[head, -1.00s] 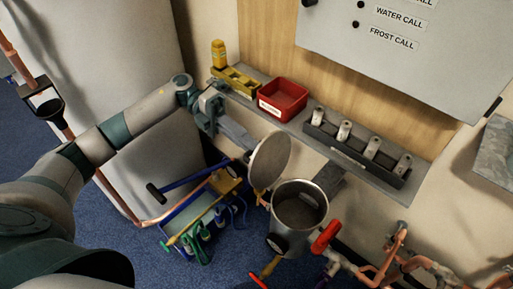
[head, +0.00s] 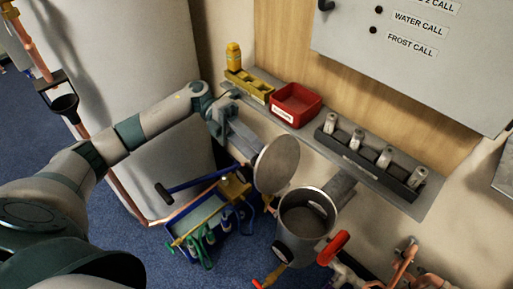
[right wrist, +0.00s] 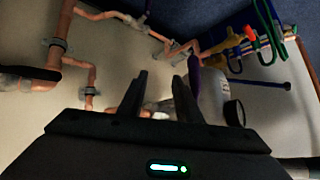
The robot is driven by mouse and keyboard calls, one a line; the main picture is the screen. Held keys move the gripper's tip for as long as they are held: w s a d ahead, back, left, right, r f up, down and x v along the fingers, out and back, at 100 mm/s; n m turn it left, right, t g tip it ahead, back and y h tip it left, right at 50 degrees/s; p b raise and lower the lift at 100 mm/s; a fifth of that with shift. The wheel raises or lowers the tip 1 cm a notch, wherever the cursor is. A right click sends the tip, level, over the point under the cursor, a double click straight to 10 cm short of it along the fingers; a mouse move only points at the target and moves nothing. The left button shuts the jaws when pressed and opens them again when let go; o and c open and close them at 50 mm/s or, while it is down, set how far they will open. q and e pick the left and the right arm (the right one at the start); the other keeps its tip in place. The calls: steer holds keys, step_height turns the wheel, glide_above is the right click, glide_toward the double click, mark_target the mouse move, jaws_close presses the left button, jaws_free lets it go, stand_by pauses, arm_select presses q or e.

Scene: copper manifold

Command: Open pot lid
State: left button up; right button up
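The steel pot (head: 305,232) stands at the lower middle of the head view, its round mouth uncovered. Its round grey lid (head: 277,163) stands steeply tilted up at the pot's upper left side, so the inside of the pot shows. My left gripper (head: 246,150) is just left of the lid, its fingers pointing toward the lid's rim. The lid partly hides the fingertips, so contact and finger gap are unclear. My right gripper (right wrist: 165,95) shows in the right wrist view with its fingers apart and nothing between them. The right gripper is out of the head view.
A wall shelf holds a red bin (head: 296,104), a yellow rack (head: 249,86) and a dark rack (head: 366,162) with several grey cylinders. A blue tool tray (head: 205,218) stands left of the pot. A red valve handle (head: 333,248) and copper pipes lie at the right.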

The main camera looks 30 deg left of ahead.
arm_select(q)
steer(key=shift+w+a+r, duration=0.1)
steer(key=shift+r, duration=0.1)
